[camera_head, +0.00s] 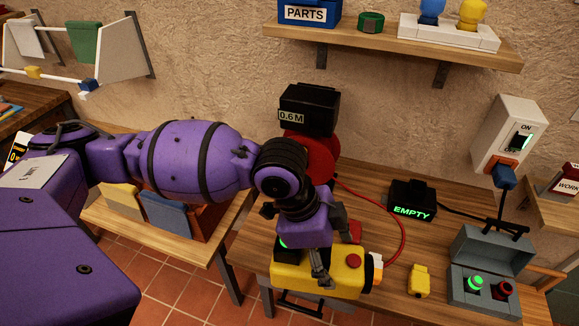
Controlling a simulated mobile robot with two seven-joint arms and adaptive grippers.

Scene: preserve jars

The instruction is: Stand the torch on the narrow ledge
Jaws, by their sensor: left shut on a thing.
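The gripper hides part of the torch, and I cannot tell whether the torch touches the bench. A wooden wall shelf (395,45) is at the upper right; I cannot tell if it is the narrow ledge. My right gripper is not in view.
Behind my arm stand a black box marked 0.6 M (308,108) and a red reel (322,155) with a red cord. To the right are a black EMPTY unit (412,198), a small yellow block (418,281) and a grey case (490,250). Several items occupy the shelf.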

